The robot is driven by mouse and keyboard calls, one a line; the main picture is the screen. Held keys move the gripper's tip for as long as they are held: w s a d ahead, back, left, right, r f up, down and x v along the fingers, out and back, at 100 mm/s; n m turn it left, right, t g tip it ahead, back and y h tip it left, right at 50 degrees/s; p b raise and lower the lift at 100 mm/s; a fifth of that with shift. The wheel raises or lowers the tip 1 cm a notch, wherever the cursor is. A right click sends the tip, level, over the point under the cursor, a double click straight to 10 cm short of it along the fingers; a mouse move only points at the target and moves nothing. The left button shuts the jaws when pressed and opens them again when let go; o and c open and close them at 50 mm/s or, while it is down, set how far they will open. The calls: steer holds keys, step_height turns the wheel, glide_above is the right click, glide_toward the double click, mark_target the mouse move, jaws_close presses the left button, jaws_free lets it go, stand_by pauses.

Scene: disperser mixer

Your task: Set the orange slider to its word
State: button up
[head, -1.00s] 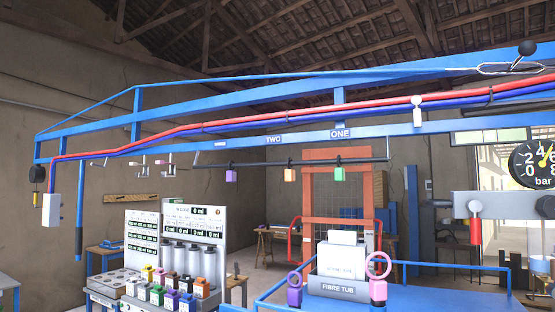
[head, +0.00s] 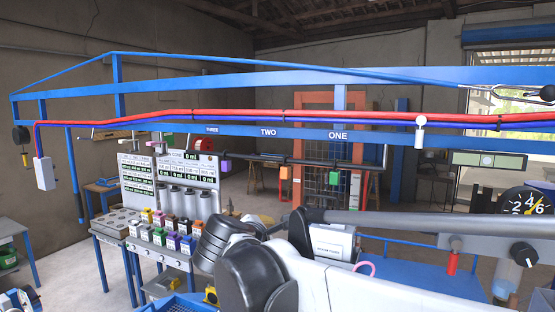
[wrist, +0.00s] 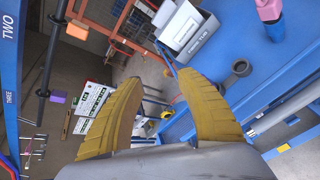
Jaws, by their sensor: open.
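The orange slider (head: 285,172) hangs on a dark rail (head: 305,162) below the blue beam, a little right of the word TWO (head: 268,132) and left of ONE (head: 338,135) in the head view. The word THREE (head: 212,129) is further left. In the wrist view the orange slider (wrist: 77,30) shows at the upper left, near TWO (wrist: 8,25). My gripper (wrist: 160,80) is open and empty, its yellow fingers apart from the slider and rail. In the head view my arm fills the lower middle; I cannot make out the fingers there.
A purple slider (head: 225,166) and a green slider (head: 334,178) share the rail. Red and blue hoses run along the beam. A labelled white box (head: 332,241) stands on the blue table at right. A bench with several coloured jars (head: 172,238) stands at left.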

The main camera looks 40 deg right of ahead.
mark_target(283, 172)
steer(key=w+d+r+n+t+h, duration=0.1)
steer(key=w+d+r+n+h, duration=0.3)
steer(key=w+r+n, duration=0.55)
steer(key=shift+m+h, duration=0.5)
steer(key=shift+m, duration=0.35)
steer(key=x, duration=0.3)
steer(key=r+p+x, duration=0.1)
steer(key=x, duration=0.1)
steer(key=s+p+x, duration=0.1)
steer(key=x, duration=0.2)
steer(key=shift+w+d+r, duration=0.15)
steer(key=shift+d+r, duration=0.25)
steer(key=shift+d, duration=0.2)
steer(key=shift+a, duration=0.1)
jaws_close()
